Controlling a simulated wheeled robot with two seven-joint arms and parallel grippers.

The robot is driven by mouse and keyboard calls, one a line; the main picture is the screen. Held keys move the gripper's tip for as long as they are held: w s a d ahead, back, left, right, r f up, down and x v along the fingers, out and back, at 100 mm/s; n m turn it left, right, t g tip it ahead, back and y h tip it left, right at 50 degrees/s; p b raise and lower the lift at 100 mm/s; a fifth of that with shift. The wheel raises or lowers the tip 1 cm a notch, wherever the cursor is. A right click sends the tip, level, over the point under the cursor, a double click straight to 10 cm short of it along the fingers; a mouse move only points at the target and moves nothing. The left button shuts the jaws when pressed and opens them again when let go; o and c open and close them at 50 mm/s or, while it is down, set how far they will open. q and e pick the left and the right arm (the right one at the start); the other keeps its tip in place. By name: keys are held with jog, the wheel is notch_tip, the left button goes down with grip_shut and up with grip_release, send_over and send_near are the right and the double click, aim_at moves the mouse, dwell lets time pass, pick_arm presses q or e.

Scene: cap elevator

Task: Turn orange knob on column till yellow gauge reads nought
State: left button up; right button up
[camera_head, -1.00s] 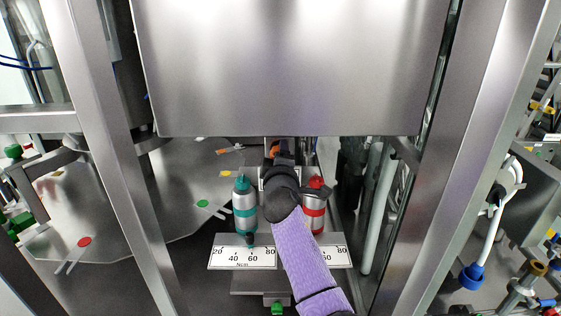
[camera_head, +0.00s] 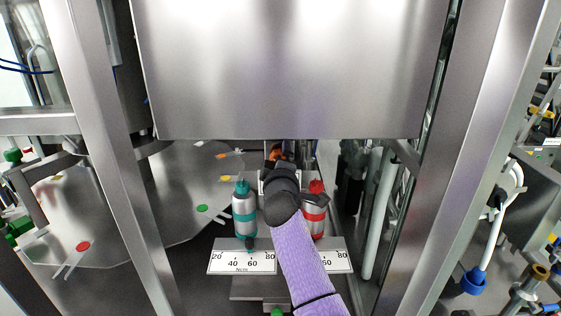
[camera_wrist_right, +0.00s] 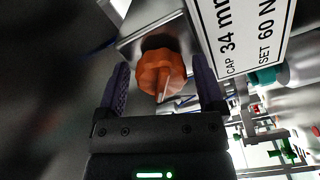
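The ribbed orange knob (camera_wrist_right: 160,72) sits between the two spread fingers of my right gripper (camera_wrist_right: 162,88) in the wrist view. A gap shows on each side, so the fingers look clear of it. A pale line marks its face. In the head view, a little of the orange knob (camera_head: 276,154) shows past my right gripper (camera_head: 280,165), whose wrist hides the rest. My left gripper is not in view.
Teal-banded (camera_head: 244,212) and red-banded (camera_head: 315,212) cylinders flank my right wrist above white numbered scales (camera_head: 242,262). A white label (camera_wrist_right: 240,32) stands close beside the knob. A large steel panel (camera_head: 290,70) hangs above, with steel posts (camera_head: 115,180) on both sides.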

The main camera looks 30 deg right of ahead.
jog(key=shift+f, duration=0.1)
